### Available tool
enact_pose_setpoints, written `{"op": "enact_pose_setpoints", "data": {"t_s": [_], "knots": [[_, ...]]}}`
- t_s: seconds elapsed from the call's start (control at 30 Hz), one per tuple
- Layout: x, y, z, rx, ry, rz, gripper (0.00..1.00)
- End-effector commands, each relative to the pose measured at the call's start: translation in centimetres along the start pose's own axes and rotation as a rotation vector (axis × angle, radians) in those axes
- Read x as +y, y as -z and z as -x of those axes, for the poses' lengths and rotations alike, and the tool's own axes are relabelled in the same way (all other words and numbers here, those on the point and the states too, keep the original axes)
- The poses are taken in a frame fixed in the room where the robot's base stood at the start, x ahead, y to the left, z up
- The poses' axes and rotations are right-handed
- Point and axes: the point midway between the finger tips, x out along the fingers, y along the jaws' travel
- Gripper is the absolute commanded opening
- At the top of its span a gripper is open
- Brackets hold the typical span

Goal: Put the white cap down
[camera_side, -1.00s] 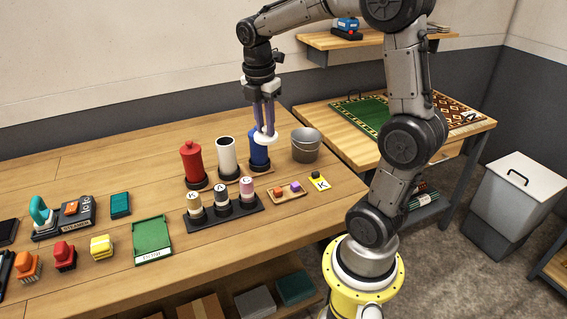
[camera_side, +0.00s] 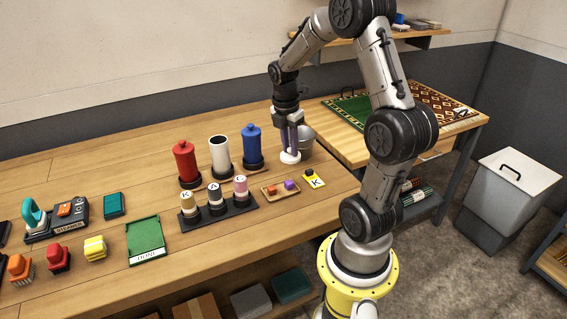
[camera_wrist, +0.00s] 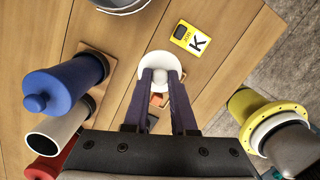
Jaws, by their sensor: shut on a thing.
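The white cap (camera_side: 290,157) is a round white disc with a raised knob. My gripper (camera_side: 290,148) is shut on it and points down. The cap is low at the wooden table, right of the blue canister; I cannot tell whether it touches the surface. In the wrist view the cap (camera_wrist: 160,66) shows between my gripper's fingertips (camera_wrist: 160,76). The open white canister (camera_side: 221,157) has no lid and stands between the red canister (camera_side: 187,165) and the blue canister (camera_side: 252,148).
A metal bucket (camera_side: 306,139) stands close behind my gripper. A small tray with orange and purple pieces (camera_side: 281,188) and a yellow K card (camera_side: 314,179) lie in front. A rack of lettered spools (camera_side: 215,217) is front left. Bare table (camera_side: 300,225) lies nearer the front edge.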

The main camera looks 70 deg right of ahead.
Motion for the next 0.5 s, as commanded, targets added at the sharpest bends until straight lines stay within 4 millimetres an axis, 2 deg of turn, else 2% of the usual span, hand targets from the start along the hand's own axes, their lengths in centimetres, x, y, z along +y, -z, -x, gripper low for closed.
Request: {"op": "enact_pose_setpoints", "data": {"t_s": [0.03, 0.2, 0.5], "knots": [[0.5, -0.1, -1.3, 0.003, 0.009, 0.000, 0.00], [2.4, -0.7, -3.8, 0.003, 0.007, -0.001, 0.00], [3.7, -1.1, -5.5, 0.002, 0.005, -0.001, 0.00]]}}
